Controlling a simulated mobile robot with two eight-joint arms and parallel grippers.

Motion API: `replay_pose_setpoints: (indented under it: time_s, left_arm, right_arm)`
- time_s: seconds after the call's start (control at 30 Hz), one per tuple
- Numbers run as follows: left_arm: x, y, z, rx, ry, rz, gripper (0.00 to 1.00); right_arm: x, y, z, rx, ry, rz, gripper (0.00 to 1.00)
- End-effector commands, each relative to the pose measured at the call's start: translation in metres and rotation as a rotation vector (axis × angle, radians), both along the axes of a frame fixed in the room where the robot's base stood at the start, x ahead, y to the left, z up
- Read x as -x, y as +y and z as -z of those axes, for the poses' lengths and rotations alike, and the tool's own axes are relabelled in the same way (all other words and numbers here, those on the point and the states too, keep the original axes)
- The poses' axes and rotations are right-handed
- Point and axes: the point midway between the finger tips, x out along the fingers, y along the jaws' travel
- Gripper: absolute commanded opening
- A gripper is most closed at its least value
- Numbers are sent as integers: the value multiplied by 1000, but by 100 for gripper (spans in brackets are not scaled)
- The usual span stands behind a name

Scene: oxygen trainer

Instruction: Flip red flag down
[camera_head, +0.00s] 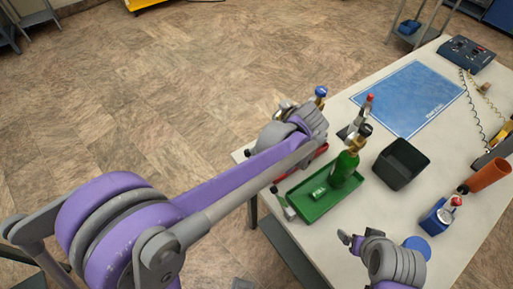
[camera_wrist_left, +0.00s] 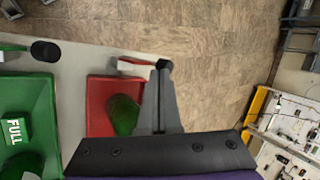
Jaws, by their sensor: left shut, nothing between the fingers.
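The red flag (camera_wrist_left: 133,66) is a small red and white piece at the far edge of the red tray (camera_wrist_left: 100,95), in the left wrist view. It seems to stick out sideways, level with the tabletop. My left gripper (camera_wrist_left: 160,72) is shut and empty, its tips right beside the flag's dark end; I cannot tell whether they touch. In the head view my left arm hides the flag and most of the red tray (camera_head: 321,152). My right gripper (camera_head: 350,240) is over the table's near part; its jaw state is unclear.
A green tray (camera_head: 318,208) with a green bottle (camera_head: 344,168) and a "FULL" block (camera_head: 319,193) stands beside the red tray. A black bin (camera_head: 401,163), blue mat (camera_head: 410,98) and orange cup (camera_head: 487,175) are farther right. Open floor lies beyond the table edge.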

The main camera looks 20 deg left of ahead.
Motion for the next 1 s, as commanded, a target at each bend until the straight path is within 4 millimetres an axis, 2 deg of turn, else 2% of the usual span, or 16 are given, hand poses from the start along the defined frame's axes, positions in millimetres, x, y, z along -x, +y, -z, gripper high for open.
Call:
replay_pose_setpoints:
  time_s: [0.27,0.63,0.77,1.0]
  left_arm:
    - [7,-9,4,0,-1,1,0]
    - [7,-12,-1,0,0,1,0]
    - [8,-22,-16,0,0,3,0]
    - [12,-49,-57,0,0,4,0]
  right_arm:
    - [1,0,4,0,3,0,94]
    - [1,0,4,0,2,0,94]
    - [1,0,3,0,2,0,94]
    - [0,0,1,0,0,0,94]
